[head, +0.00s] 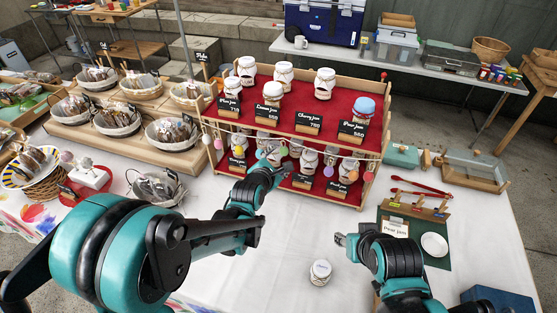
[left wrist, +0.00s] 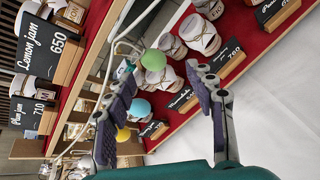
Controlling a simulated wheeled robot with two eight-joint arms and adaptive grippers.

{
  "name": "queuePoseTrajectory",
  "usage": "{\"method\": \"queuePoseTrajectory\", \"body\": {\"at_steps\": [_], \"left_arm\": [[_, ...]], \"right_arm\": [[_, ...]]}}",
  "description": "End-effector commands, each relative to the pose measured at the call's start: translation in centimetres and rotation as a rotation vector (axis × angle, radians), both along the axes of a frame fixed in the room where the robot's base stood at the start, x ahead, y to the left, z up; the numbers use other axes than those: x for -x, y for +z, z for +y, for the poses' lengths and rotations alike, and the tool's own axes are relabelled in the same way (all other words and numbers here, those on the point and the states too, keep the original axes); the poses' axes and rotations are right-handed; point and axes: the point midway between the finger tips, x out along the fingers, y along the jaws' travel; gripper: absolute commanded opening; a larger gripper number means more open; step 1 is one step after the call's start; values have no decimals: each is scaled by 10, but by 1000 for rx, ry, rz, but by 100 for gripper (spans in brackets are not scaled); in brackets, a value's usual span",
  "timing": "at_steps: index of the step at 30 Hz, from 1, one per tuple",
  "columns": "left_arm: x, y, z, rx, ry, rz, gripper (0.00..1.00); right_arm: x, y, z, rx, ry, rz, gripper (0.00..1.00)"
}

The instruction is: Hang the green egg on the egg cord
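A light green egg (left wrist: 153,60) shows in the left wrist view, just beyond the gap between my left fingertips. A pale cord or hook (left wrist: 126,46) is beside it; whether the egg hangs from it I cannot tell. My right gripper (head: 341,239) is low over the table.
The red jam shelf (head: 290,105) carries several jars and price signs. Baskets (head: 172,132) stand left. The cloth's front middle is clear.

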Motion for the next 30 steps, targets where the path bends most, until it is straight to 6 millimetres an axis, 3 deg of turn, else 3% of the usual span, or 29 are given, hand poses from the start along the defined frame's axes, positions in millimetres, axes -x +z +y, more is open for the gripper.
{"method": "queuePoseTrajectory", "body": {"at_steps": [10, 24, 30], "left_arm": [[9, 4, 3, 0, 0, 0, 55], [83, 38, 29, -1, 1, 0, 55], [99, 46, 34, 0, 0, 0, 55]], "right_arm": [[0, 0, 0, 0, 0, 0, 40], [0, 0, 0, 0, 0, 0, 40], [0, 0, 0, 0, 0, 0, 40]]}}
